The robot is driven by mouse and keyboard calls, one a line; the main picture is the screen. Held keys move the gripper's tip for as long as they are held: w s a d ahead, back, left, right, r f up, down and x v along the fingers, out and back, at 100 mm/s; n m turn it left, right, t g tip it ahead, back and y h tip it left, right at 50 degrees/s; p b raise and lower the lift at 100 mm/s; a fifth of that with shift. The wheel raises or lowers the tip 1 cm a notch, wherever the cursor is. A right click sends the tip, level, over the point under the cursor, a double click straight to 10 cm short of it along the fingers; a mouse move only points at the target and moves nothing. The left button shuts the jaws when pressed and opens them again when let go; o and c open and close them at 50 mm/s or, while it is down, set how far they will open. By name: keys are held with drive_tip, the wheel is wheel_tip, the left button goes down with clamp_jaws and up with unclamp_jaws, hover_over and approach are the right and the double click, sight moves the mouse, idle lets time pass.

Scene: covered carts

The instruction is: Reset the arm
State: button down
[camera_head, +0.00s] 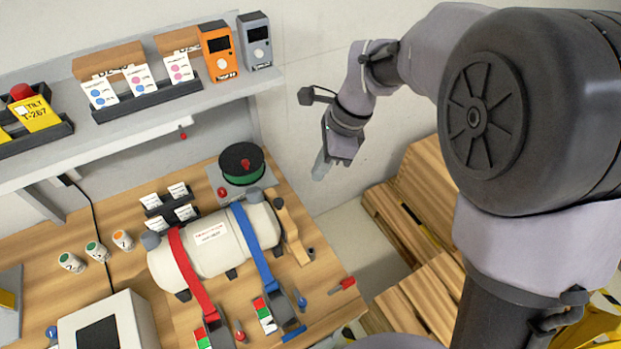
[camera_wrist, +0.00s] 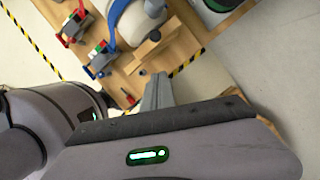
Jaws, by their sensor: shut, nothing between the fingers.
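My gripper (camera_head: 321,165) hangs at the end of my bent arm, in the air to the right of the wooden workbench (camera_head: 325,278) and in front of the pale wall. Its fingers are together and hold nothing. In the wrist view my gripper (camera_wrist: 158,90) points toward the bench edge, with its fingers closed side by side. The fingers touch nothing that I can see. My arm's upper links fill the right side of the head view.
A white cylinder (camera_head: 195,259) with red strap (camera_head: 190,270) and blue strap (camera_head: 254,250) lies on the bench. Behind it stands a green spool (camera_head: 242,165). A shelf (camera_head: 150,118) holds boxes and orange and grey devices. Wooden pallets (camera_head: 425,190) stand right of the bench.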

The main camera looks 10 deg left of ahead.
drive_tip(key=s+d+f+n+t+b, duration=0.2)
drive_tip(key=s+d+n+t+b, duration=0.1)
drive_tip(key=s+d+n+b, duration=0.2)
drive_tip(key=s+d+f+n+t+h+b, duration=0.1)
drive_tip(key=s+d+n+t+b, duration=0.2)
drive_tip(key=s+d+n+b, duration=0.3)
drive_tip(key=s+d+b, duration=0.3)
drive_tip(key=s+d, duration=0.1)
drive_tip(key=s, duration=0.3)
drive_tip(key=shift+s+f+n+h, duration=0.3)
drive_tip(key=shift+s+f, duration=0.05)
